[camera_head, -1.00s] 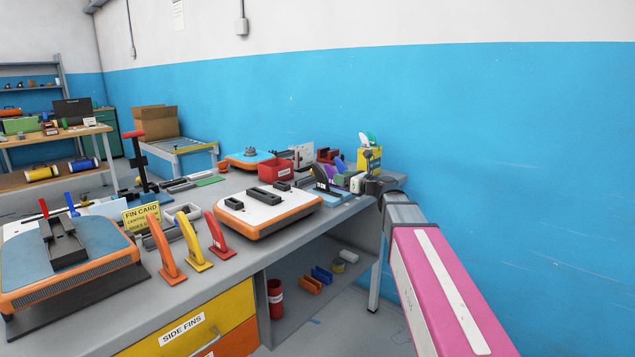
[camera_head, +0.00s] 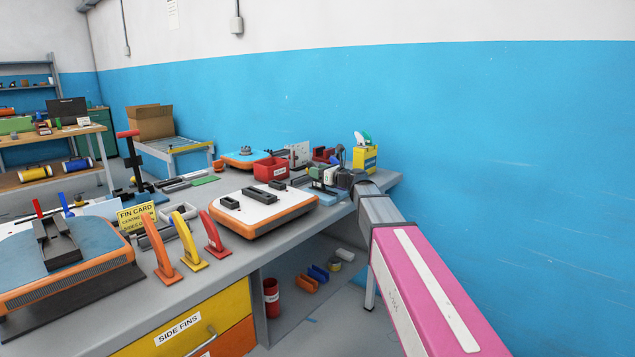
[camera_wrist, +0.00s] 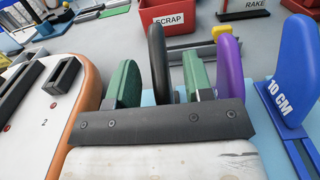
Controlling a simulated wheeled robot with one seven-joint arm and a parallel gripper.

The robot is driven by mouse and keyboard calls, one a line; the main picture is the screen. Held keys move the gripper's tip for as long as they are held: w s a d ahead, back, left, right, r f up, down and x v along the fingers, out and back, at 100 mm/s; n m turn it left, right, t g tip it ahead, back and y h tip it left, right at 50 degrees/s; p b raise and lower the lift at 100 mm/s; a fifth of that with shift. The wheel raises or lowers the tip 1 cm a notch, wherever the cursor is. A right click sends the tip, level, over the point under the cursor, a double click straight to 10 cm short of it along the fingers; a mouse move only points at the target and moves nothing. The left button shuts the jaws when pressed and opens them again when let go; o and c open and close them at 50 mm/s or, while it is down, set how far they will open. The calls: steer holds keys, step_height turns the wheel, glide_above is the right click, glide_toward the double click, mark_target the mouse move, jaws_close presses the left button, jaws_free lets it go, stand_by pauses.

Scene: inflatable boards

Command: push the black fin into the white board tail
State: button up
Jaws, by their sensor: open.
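The white board tail (camera_head: 250,212) with an orange rim lies on the bench, dark fin boxes on top. It also shows at the left of the wrist view (camera_wrist: 42,125), with a black slotted box (camera_wrist: 63,76) near its edge. The black fin (camera_wrist: 157,50) stands upright right of the board, in the wrist view. My gripper (camera_wrist: 160,78) is open, its green fingers on either side of the black fin, with no clear contact. The fin's base is hidden behind my gripper's dark bar. In the head view my gripper (camera_head: 325,177) is at the bench's right end and hides the fin.
A purple fin (camera_wrist: 230,66) stands close beside the right finger; a blue fin (camera_wrist: 291,65) stands farther right. A red scrap bin (camera_head: 272,169) and a yellow box (camera_head: 366,160) are behind. Orange, yellow and red fins (camera_head: 212,236) stand left of the board.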

jaws_close()
steer(key=shift+r, duration=0.15)
